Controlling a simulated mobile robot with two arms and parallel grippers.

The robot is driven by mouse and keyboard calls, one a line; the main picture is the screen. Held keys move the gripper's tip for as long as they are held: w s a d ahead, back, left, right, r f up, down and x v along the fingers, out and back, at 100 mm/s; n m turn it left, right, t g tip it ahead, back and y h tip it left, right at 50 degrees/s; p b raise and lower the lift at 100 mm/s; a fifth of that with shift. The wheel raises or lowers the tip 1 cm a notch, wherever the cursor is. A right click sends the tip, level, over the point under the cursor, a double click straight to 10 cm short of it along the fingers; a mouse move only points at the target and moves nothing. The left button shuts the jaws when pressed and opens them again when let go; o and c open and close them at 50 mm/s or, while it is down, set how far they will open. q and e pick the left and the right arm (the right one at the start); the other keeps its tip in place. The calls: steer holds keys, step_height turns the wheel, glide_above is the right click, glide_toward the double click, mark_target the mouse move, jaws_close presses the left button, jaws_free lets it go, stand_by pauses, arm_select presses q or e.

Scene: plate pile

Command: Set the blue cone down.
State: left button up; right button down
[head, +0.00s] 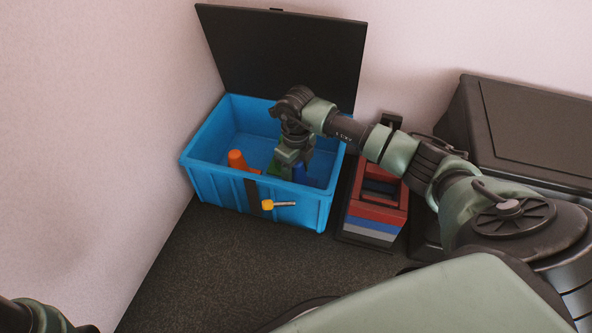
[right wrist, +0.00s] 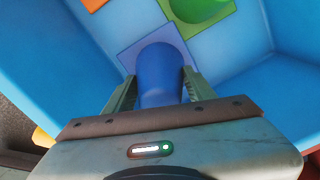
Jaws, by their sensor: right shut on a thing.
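The blue cone (head: 300,172) is inside the blue box (head: 219,190), mostly hidden behind my right gripper (head: 288,164) in the head view. In the right wrist view the blue cone (right wrist: 160,68) has a round body on a square base, and the base is on the far side from me. My right gripper (right wrist: 160,90) is shut on the cone's body, one finger on each side. The base is close to the box floor; I cannot tell whether it touches. My left gripper is out of view; only part of my left arm shows at the lower left.
An orange cone (head: 237,160) and a green cone (head: 273,167) are in the box with it, close by. The box's black lid (head: 285,52) stands open at the back. A red, white and blue stack (head: 375,212) and a dark chest (head: 530,130) stand to the right.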

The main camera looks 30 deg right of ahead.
steer(key=shift+f, duration=0.1)
steer(key=c, duration=0.5)
jaws_free()
